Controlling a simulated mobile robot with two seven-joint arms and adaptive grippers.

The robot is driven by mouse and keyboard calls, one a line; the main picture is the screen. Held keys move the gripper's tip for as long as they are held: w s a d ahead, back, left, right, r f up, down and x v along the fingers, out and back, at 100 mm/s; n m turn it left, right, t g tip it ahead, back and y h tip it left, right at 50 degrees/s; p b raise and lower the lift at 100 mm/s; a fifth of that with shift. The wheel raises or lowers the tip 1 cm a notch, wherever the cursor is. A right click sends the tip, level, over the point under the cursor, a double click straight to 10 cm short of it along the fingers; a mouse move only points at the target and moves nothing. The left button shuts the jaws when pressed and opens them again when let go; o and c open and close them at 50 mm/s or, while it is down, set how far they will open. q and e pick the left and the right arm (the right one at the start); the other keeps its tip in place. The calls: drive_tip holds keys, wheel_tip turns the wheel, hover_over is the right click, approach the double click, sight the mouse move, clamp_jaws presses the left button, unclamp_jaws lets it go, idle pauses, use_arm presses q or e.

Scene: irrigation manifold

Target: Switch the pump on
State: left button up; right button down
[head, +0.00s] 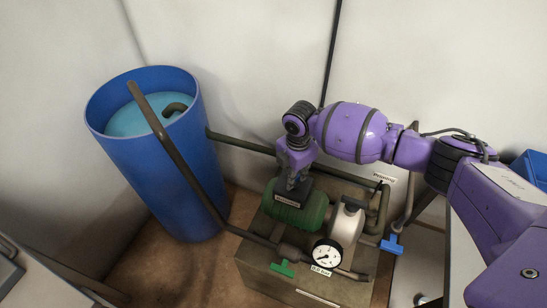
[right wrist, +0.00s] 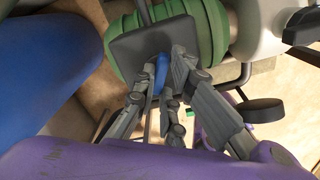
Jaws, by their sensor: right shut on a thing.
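The green pump motor (head: 306,215) with its pale pump head (head: 347,222) stands on a block. A dark switch box sits on top of the motor; it shows as a dark plate (right wrist: 135,47) in the right wrist view. A blue switch knob (right wrist: 162,70) stands out from this box. My right gripper (head: 291,183) reaches down onto the box from above. In the right wrist view its fingers (right wrist: 160,88) are closed around the blue knob. In the head view the gripper hides the knob, and its turned position cannot be told. My left gripper is not in view.
A blue barrel (head: 160,180) of water stands at the left, with a dark pipe (head: 175,155) running to the pump. A round gauge (head: 327,254), a green valve handle (head: 283,268) and a blue valve handle (head: 391,244) are close to the pump. Walls stand behind.

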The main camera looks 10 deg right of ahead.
drive_tip(key=shift+r+m+p, duration=0.15)
drive_tip(key=shift+m+p, duration=0.25)
drive_tip(key=shift+m, duration=0.6)
drive_tip(key=m+p, duration=0.1)
drive_tip(key=m, duration=0.2)
drive_tip(key=shift+m, duration=0.3)
drive_tip(key=shift+m+p, duration=0.35)
drive_tip(key=shift+m, duration=0.05)
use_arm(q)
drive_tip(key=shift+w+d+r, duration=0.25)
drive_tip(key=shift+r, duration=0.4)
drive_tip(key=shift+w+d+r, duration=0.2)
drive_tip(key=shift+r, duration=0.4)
use_arm(e)
drive_tip(key=shift+f, duration=0.2)
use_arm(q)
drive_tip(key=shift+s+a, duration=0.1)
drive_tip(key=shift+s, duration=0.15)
use_arm(e)
drive_tip(key=shift+m, duration=0.3)
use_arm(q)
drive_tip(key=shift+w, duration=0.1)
